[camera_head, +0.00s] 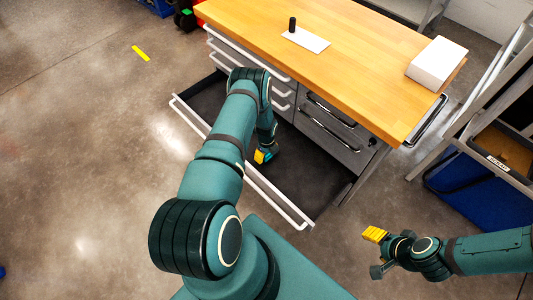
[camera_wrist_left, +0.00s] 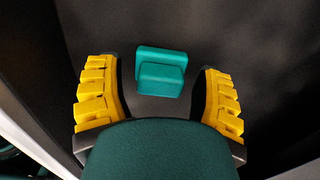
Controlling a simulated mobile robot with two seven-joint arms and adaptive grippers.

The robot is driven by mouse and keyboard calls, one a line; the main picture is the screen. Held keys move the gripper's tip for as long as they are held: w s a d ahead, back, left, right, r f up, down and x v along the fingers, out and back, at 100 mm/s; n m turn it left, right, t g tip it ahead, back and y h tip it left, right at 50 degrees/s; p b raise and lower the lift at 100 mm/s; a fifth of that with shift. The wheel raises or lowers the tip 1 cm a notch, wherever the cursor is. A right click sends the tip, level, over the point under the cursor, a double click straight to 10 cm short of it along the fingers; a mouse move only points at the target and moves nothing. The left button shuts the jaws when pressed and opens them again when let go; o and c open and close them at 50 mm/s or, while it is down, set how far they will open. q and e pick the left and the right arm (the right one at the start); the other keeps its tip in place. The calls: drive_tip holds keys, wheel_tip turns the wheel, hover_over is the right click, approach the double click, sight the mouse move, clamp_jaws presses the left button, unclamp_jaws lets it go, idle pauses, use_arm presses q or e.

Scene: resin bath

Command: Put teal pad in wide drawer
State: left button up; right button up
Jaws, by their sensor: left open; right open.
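The wide drawer (camera_head: 303,190) is pulled out at the bottom of the workbench, with a dark floor and a pale front rail. The teal pad (camera_wrist_left: 161,72) shows in the left wrist view, a small stepped block lying on the dark drawer floor. My left gripper (camera_head: 264,156) reaches down into the drawer; in the left wrist view its yellow fingers (camera_wrist_left: 160,98) are spread apart, one on each side of the pad, with gaps to it. In the head view I cannot make out the pad clearly. My right gripper (camera_head: 376,250) is open and empty over the floor at right.
The wooden bench top (camera_head: 350,75) carries a white box (camera_head: 436,63) and a white plate (camera_head: 306,40) with a black cylinder (camera_head: 292,24). A blue bin (camera_head: 470,190) and a rack stand at right.

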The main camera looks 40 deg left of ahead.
use_arm(q)
wheel_tip(320, 180, up, 12)
drive_tip(key=p, duration=0.3)
drive_tip(key=s+d+r+n+h, duration=0.1)
drive_tip(key=d+r+n, duration=0.25)
drive_tip(key=d, duration=0.35)
drive_tip(key=s+d+r+n+t+h, duration=0.1)
drive_tip(key=s+d+r+n, duration=0.1)
drive_tip(key=d+n, duration=0.35)
drive_tip(key=s+d+r+n+h, duration=0.1)
drive_tip(key=d+r+n, duration=0.1)
drive_tip(key=d, duration=0.6)
drive_tip(key=s+d+r+n, duration=0.8)
drive_tip(key=s+d+n, duration=0.1)
drive_tip(key=s+d, duration=0.1)
drive_tip(key=shift+d+r+n+t+h, duration=0.15)
drive_tip(key=shift+d+n+t+h, duration=0.15)
drive_tip(key=shift+d+h, duration=0.15)
drive_tip(key=shift+s, duration=0.1)
